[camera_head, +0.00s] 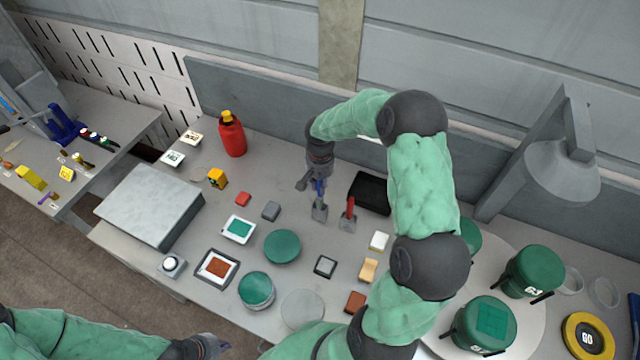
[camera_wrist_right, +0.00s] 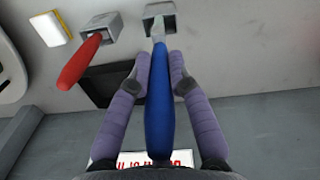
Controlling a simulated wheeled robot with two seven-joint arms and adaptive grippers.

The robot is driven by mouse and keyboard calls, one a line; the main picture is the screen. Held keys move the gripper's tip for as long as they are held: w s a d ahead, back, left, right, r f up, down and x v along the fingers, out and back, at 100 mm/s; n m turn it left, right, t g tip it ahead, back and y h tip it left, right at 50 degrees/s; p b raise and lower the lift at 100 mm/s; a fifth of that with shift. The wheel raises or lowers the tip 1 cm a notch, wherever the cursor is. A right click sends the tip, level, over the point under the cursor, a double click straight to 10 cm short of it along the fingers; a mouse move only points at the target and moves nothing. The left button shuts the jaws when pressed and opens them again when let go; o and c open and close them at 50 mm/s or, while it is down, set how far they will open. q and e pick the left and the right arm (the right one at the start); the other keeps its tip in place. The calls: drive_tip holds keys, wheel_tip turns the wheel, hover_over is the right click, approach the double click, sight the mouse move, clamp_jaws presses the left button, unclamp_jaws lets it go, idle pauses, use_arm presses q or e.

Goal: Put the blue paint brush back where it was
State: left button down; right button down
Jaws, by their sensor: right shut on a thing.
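The blue paint brush (camera_head: 319,187) is in my right gripper (camera_head: 311,186), handle up. In the right wrist view its blue handle (camera_wrist_right: 158,105) lies between the purple fingers of the gripper (camera_wrist_right: 158,68), which are shut on it. Its pale lower end (camera_wrist_right: 157,30) is at a grey holder (camera_wrist_right: 168,12); I cannot tell how deep it sits. The holder also shows in the head view (camera_head: 320,213). My left gripper (camera_head: 215,346) is at the bottom edge, away from the brush, and its finger opening is unclear.
A red brush (camera_head: 350,206) stands in a like holder (camera_head: 347,224) just right of the blue one. A black tray (camera_head: 370,193) lies behind it. A red bottle (camera_head: 231,136) stands at left.

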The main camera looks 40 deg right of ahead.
drive_tip(key=c, duration=1.1)
unclamp_jaws()
drive_tip(key=shift+c, duration=0.2)
drive_tip(key=shift+r, duration=0.1)
drive_tip(key=shift+r+p, duration=0.5)
drive_tip(key=shift+p, duration=0.1)
wheel_tip(320, 180, up, 12)
drive_tip(key=shift+r, duration=0.1)
